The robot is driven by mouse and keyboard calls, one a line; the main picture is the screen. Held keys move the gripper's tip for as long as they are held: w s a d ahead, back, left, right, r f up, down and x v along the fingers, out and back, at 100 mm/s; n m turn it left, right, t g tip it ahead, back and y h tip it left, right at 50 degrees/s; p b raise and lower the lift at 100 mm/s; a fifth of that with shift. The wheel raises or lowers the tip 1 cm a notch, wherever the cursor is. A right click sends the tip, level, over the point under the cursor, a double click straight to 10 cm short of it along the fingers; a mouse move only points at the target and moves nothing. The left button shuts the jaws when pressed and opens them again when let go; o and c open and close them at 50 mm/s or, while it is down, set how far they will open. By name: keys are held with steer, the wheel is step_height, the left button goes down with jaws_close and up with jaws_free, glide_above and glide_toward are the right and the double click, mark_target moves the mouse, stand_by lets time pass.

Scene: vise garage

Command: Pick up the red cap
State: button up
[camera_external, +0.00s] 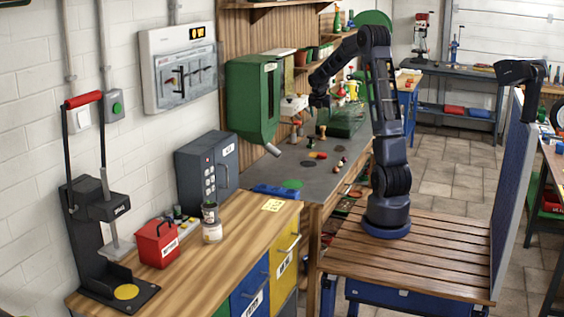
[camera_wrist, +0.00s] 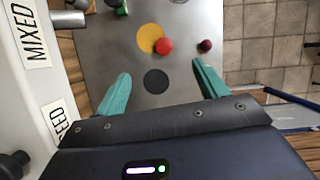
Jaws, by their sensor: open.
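A round red cap (camera_wrist: 164,46) sits on the grey bench top in the wrist view, overlapping the right edge of a flat yellow disc (camera_wrist: 149,37). My gripper (camera_wrist: 161,69) is open, with its two teal fingers spread wide and nothing between them. The red cap appears beyond the fingertips, apart from both. In the external view my gripper (camera_external: 320,100) hangs above the grey bench (camera_external: 300,183). Small red and orange pieces (camera_external: 318,155) lie on that bench below it; I cannot tell for sure which is the cap.
A dark red ball (camera_wrist: 205,45) lies right of the cap. A black disc (camera_wrist: 156,81) is on the bench between the fingers' lines of view. A white panel labelled MIXED (camera_wrist: 28,35) stands at the left. A green machine (camera_external: 253,98) stands beside the bench in the external view.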

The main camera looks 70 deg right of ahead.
glide_toward(322, 154)
steer(key=f, duration=0.3)
steer(key=shift+d+f, duration=0.2)
steer(key=shift+d, duration=0.05)
steer(key=shift+d+x, duration=0.25)
steer(key=shift+x, duration=2.4)
steer(key=shift+r, duration=0.15)
steer(key=c, duration=1.1)
steer(key=shift+o, duration=0.2)
